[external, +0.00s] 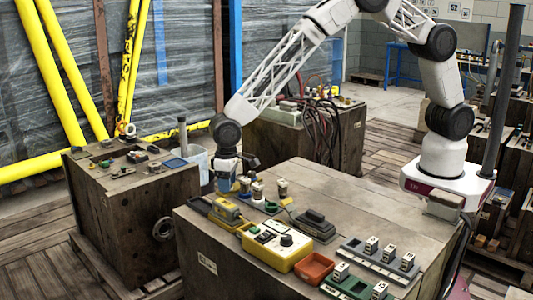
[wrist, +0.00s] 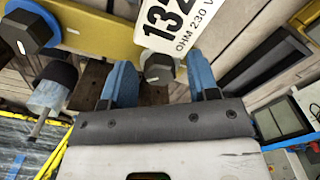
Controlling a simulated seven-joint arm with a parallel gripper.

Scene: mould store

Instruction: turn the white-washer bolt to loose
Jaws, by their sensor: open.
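My gripper (wrist: 158,66) is open, with its two blue fingers apart. Another dark hex bolt (wrist: 27,27) with a blue washer sits at the left on a yellow bar (wrist: 95,33). In the external view my gripper (external: 227,186) points down at the far left corner of the front crate (external: 330,185), beside small dark-topped posts with pale parts (external: 257,190).
A dark-topped pale post (wrist: 50,88) stands left of the fingers in the wrist view. On the front crate are a yellow control box (external: 275,245), an orange tray (external: 314,268) and a green block (external: 352,287). The crate top's far right part is clear.

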